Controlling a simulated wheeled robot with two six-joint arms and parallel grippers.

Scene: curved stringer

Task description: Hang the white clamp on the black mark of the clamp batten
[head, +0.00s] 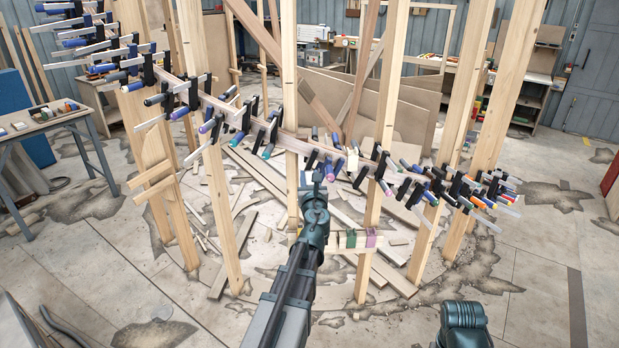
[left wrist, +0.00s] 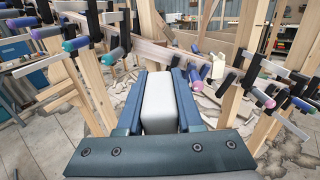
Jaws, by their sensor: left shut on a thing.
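My left gripper (head: 318,184) is in the middle of the head view, in front of the curved clamp batten (head: 222,104). In the left wrist view my left gripper (left wrist: 160,103) is shut on the white clamp (left wrist: 159,100). Only a pale block of the clamp shows between the fingers; the rest is hidden. The batten (left wrist: 150,48) crosses beyond the fingertips, and the held clamp looks apart from it. I cannot make out the black mark. My right gripper is not in view; only part of my right arm shows at lower right.
Many clamps with blue, purple and pink ends (head: 205,126) crowd the batten on both sides. A cream piece (head: 352,162) sits at the batten right of my gripper. Upright wooden posts (head: 223,210) stand close by. A low rail (head: 341,251) holds coloured blocks. Boards litter the floor.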

